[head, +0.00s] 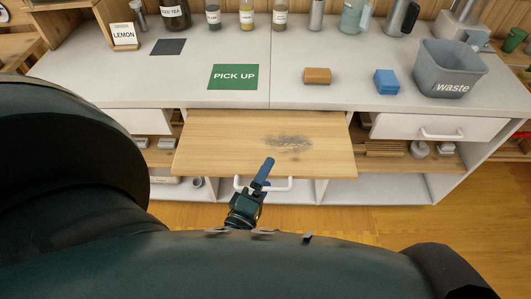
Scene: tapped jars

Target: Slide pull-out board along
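The pull-out board (225,145) is a light wooden panel with a grey smudge on its top. It sticks out from under the worktop, between the two white drawer fronts. A white bar handle (283,185) is at its front edge. My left gripper (264,172), with a blue finger, is at the handle, and the finger overlaps the bar in the picture. Only one finger shows clearly, so I cannot tell whether it is shut on the bar. My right gripper is not in view.
The worktop (200,64) holds a green PICK UP mat (233,77), a brown block (317,76), a blue block (387,82) and a grey waste bin (449,70). Jars stand at the back. The right drawer (440,127) is beside the board. Wooden floor (370,222) is free in front.

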